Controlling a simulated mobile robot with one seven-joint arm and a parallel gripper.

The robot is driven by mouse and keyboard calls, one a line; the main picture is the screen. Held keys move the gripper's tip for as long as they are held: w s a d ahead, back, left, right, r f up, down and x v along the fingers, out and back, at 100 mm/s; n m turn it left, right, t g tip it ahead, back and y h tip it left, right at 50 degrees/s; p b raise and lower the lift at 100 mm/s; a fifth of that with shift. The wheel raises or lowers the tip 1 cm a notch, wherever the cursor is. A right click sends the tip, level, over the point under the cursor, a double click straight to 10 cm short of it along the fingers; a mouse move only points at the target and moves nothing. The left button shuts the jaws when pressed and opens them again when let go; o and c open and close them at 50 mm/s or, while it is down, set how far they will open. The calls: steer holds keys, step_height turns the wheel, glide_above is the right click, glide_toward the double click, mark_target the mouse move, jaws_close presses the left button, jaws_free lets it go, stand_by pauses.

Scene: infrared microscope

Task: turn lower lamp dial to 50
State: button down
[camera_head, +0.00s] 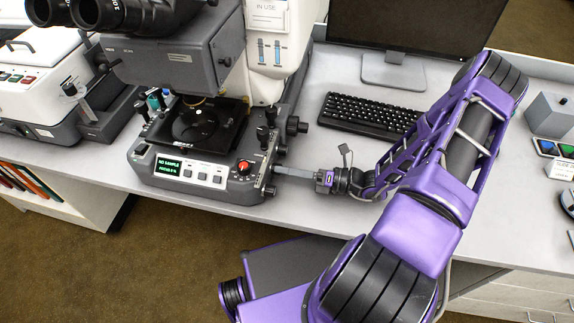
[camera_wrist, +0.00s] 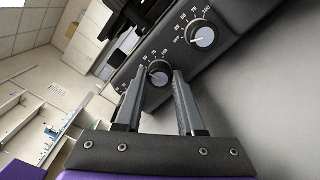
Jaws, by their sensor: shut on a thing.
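Two round dials with pale caps and printed scales sit on the dark side panel of the microscope base. In the wrist view one dial (camera_wrist: 158,73) lies between the fingertips of my gripper (camera_wrist: 161,76), which is shut on it. The other dial (camera_wrist: 203,36) is free, up and to the right; its scale shows OFF, 25, 50, 75 and 100. I cannot read a lamp name for either dial, nor the held dial's exact setting. In the head view my gripper (camera_head: 277,172) reaches the right side of the microscope base (camera_head: 205,195); the held dial is hidden there.
The base front has a green display (camera_head: 167,167) reading NO SAMPLE and a red knob (camera_head: 244,167). Black stage knobs (camera_head: 295,126) stick out above my gripper. A keyboard (camera_head: 368,115) lies behind my arm. The bench between base and keyboard is clear.

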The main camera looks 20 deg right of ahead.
steer(key=shift+m+p, duration=0.3)
steer(key=shift+m, duration=0.6)
steer(key=c, duration=0.5)
jaws_free()
steer(key=b+v, duration=0.1)
steer(key=v, duration=1.6)
steer(key=shift+s+d, duration=0.1)
steer(key=shift+d, duration=0.1)
